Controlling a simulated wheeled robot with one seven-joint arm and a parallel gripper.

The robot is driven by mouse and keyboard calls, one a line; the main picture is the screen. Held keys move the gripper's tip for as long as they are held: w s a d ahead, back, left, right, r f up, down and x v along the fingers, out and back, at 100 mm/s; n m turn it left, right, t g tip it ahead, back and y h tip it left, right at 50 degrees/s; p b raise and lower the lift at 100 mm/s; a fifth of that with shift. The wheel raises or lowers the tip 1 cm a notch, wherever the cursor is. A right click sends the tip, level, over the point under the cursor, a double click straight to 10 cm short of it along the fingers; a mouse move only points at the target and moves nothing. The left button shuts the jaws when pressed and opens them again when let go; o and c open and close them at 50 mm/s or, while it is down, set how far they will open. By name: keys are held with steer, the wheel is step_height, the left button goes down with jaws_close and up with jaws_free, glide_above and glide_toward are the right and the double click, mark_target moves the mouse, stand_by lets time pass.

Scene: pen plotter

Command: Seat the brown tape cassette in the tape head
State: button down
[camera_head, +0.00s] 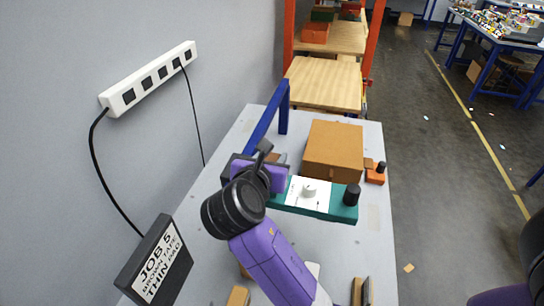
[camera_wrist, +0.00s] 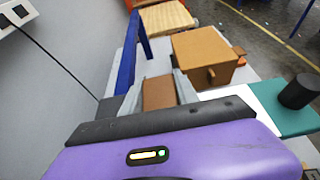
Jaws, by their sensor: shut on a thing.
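My gripper (camera_head: 272,160) is over the far left of the table, left of the teal plotter (camera_head: 343,212). In the wrist view its two grey fingers (camera_wrist: 160,92) stand either side of a brown block, which looks like the brown tape cassette (camera_wrist: 159,93), and are shut on it. In the head view only a small brown part shows past my purple wrist. The plotter carries a white sheet with a white round part (camera_head: 309,190) and a black knob (camera_head: 352,194). I cannot tell which part is the tape head; the area below the cassette is hidden.
A large brown box (camera_head: 333,148) stands behind the plotter. An orange block (camera_head: 376,177) with a black knob is right of it. A blue bar (camera_head: 266,124) rises at the left edge. A "JOB 5 brown tape thin pad" sign (camera_head: 159,262) stands front left. Small blocks (camera_head: 360,291) lie in front.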

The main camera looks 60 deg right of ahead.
steer(key=c, duration=0.9)
jaws_free()
steer(key=shift+a+r, duration=0.25)
steer(key=shift+a, duration=0.05)
steer(key=v, duration=1.1)
steer(key=shift+s+a, duration=0.15)
